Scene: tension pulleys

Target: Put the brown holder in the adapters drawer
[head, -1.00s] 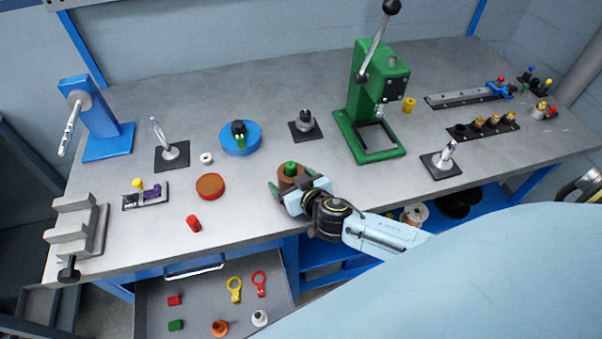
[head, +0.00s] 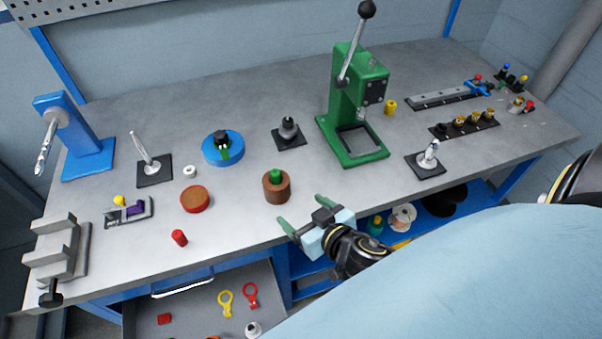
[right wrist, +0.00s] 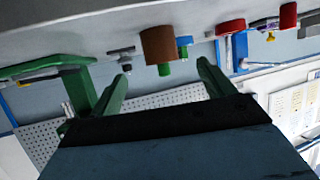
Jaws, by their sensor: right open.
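The brown holder (head: 276,189), a brown cylinder with a green piece on top, stands upright on the bench near its front edge. My right gripper (head: 300,211) is open and empty, just in front and to the right of the holder, apart from it. In the right wrist view the holder (right wrist: 158,46) appears upside down beyond the open green fingers. An open grey drawer (head: 190,314) lies below the bench at lower left; no label shows on it. My left gripper is out of view.
A flat red disc with a brown top (head: 196,200) and a small red cylinder (head: 179,238) are left of the holder. A green press (head: 345,115) stands behind right. The drawer holds yellow and red ring pieces (head: 225,302) and other small parts.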

